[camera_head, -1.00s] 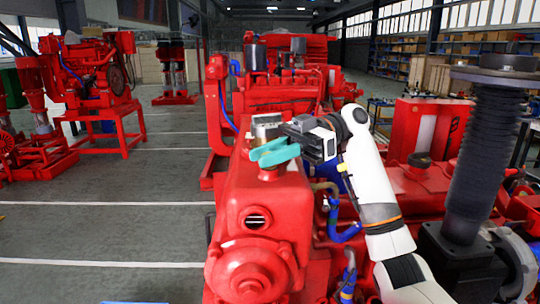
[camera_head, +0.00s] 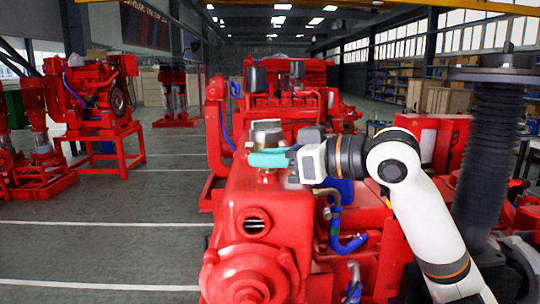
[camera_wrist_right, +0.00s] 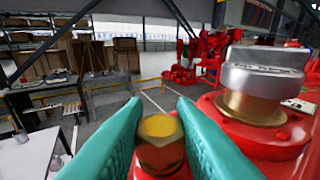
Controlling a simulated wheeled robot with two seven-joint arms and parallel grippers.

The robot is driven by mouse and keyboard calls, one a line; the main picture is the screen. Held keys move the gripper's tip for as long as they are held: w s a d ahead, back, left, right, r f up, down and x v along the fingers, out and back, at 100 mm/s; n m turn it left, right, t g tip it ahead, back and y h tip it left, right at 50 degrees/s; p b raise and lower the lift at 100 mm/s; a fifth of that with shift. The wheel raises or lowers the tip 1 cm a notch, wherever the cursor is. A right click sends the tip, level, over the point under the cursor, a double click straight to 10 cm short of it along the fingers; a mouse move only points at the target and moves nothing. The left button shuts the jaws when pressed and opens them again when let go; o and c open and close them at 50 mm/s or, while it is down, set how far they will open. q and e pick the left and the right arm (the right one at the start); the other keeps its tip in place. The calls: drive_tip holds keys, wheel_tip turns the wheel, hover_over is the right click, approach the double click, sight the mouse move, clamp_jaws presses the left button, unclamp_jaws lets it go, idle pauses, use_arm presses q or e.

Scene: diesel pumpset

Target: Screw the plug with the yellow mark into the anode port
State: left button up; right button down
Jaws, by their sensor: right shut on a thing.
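The plug with the yellow mark (camera_wrist_right: 159,128) is a brass-coloured hexagonal piece with a yellow top. In the right wrist view it stands between the two teal fingers of my right gripper (camera_head: 268,159), which is shut on it. In the head view the gripper is over the top of the red pump housing (camera_head: 262,193), and I cannot make out the plug there. Red surface shows around the plug's lower end, but I cannot tell how deep it sits in a port. The port itself is hidden. My left gripper is not in view.
A silver cap on a brass collar (camera_wrist_right: 262,72) stands close beside the right finger; it also shows behind the fingers in the head view (camera_head: 265,133). A blue hose (camera_head: 348,245) runs right of the housing. Open floor (camera_head: 150,215) lies to the left.

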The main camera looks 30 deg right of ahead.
drive_tip(key=c, duration=1.3)
unclamp_jaws()
drive_tip(key=shift+w, duration=0.1)
drive_tip(key=n+g+y+p, duration=0.2)
drive_tip(key=n+g+y, duration=0.2)
drive_tip(key=g+y, duration=0.1)
drive_tip(key=shift+r+n, duration=0.15)
drive_tip(key=shift+n, duration=0.25)
drive_tip(key=shift+n+g+y, duration=0.3)
drive_tip(key=shift+n+g, duration=0.1)
drive_tip(key=shift+g, duration=0.1)
